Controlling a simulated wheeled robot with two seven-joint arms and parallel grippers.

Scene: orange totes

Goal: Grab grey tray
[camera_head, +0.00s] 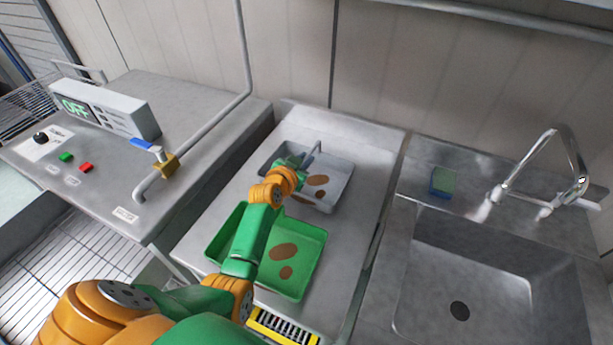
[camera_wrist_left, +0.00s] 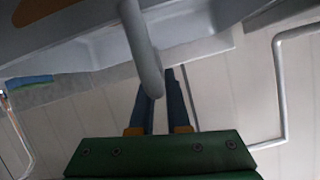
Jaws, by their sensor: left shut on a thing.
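The grey tray (camera_head: 335,188) has brown oval stains and lies on the steel counter at the back, behind a green tray. My left gripper (camera_head: 303,161) is at the back left part of the grey tray, shut on its grey bar-like handle. In the left wrist view the rounded grey bar (camera_wrist_left: 141,45) runs down to the fingers of the left gripper (camera_wrist_left: 160,98), and part of the tray (camera_wrist_left: 95,22) shows above. My left arm hides part of the tray's left side. My right gripper is not in view.
A stained green tray (camera_head: 308,262) lies in front, under my left arm. A sink (camera_head: 490,270) with a faucet (camera_head: 560,165) and a sponge (camera_head: 442,181) is at the right. The wall is close behind.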

